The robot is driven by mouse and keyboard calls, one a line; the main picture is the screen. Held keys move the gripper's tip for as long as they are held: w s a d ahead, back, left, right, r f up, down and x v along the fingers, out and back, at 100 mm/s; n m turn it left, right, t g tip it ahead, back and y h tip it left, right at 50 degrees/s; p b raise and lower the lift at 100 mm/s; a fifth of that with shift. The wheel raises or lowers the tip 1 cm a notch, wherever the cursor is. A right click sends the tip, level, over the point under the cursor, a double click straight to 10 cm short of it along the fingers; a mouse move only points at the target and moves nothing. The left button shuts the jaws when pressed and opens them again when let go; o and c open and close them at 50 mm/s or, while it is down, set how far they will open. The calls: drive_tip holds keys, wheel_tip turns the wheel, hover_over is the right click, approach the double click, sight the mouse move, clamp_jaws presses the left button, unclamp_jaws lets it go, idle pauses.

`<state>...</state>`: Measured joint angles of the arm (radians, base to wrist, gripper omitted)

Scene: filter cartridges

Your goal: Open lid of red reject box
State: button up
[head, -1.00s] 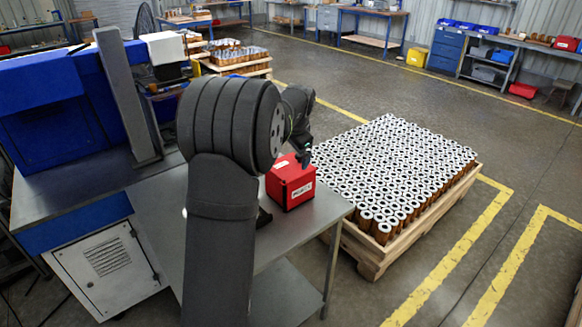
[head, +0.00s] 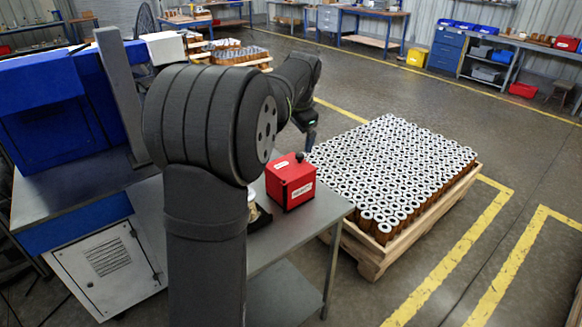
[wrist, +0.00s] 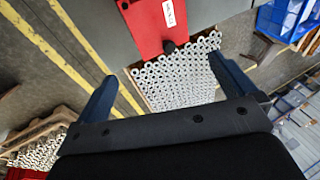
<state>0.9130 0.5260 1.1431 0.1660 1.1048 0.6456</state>
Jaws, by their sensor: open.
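The red reject box (head: 291,187) stands on the metal table, with a white label on its front. Its lid (head: 285,168) looks shut and has a black knob (head: 299,157) near its far edge. My gripper (head: 309,138) is above and beyond the knob, apart from it, and partly hidden by my own arm. In the wrist view my gripper (wrist: 161,69) has its two blue-grey fingers spread wide with nothing between them. The red box (wrist: 148,25) shows there at the top, with its knob (wrist: 168,47) ahead of the fingertips.
A wooden pallet (head: 372,262) full of upright white-topped cartridges (head: 395,175) stands right of the table (head: 268,244). A small item (head: 257,213) is partly hidden behind my arm, beside the box. Blue machinery (head: 60,115) stands at left. Open floor lies beyond the pallet.

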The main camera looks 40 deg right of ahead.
drive_tip(key=shift+s+a+r, duration=0.1)
drive_tip(key=shift+s+r, duration=0.05)
drive_tip(key=shift+r, duration=0.25)
